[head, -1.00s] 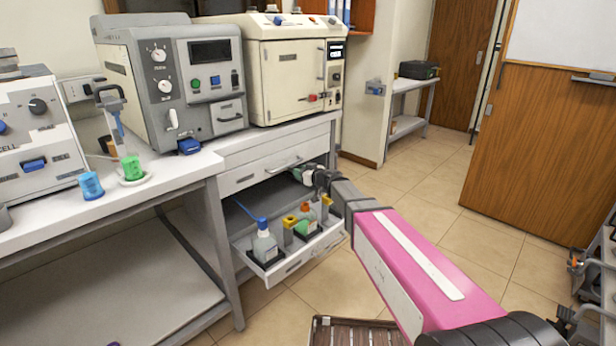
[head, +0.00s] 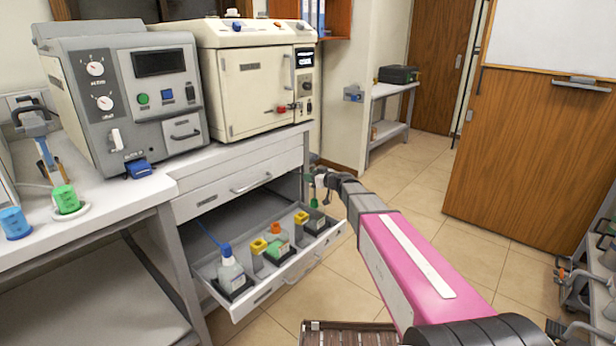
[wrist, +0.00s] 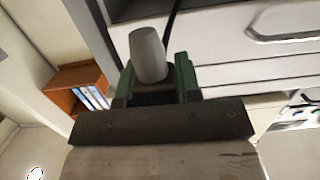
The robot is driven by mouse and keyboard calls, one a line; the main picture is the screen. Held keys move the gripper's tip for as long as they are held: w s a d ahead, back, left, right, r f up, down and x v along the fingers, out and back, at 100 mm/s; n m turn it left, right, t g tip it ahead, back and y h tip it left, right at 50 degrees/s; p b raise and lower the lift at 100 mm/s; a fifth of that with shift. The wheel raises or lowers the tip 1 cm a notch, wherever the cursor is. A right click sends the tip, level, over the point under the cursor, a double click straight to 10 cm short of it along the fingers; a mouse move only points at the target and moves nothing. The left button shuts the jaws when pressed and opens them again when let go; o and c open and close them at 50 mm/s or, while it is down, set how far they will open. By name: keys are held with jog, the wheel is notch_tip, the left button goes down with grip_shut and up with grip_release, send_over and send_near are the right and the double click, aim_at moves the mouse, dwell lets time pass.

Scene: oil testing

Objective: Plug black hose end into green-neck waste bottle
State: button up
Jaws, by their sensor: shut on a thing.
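My gripper (head: 317,186) is above the right end of the open drawer, near the cabinet's right edge. In the wrist view its green fingers (wrist: 183,76) are shut on a grey cylindrical piece (wrist: 148,54). A thin dark hose (wrist: 171,22) runs upward beside this piece, which appears to be the black hose end. Whether the two join is unclear. No green-neck bottle can be made out for sure. The drawer holds a white blue-cap bottle (head: 230,270), an orange-neck bottle (head: 276,232) with green at its base, and yellow-topped items (head: 258,247).
The open drawer (head: 284,282) juts from under the counter, with dividers between its contents. A grey instrument (head: 128,95) and a cream oven-like machine (head: 258,80) stand above it. A green cup (head: 65,198) and blue cup (head: 15,222) are at left.

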jog(key=shift+f, duration=2.55)
jog(key=shift+f, duration=1.95)
dwell(0.4)
jog(key=o, duration=1)
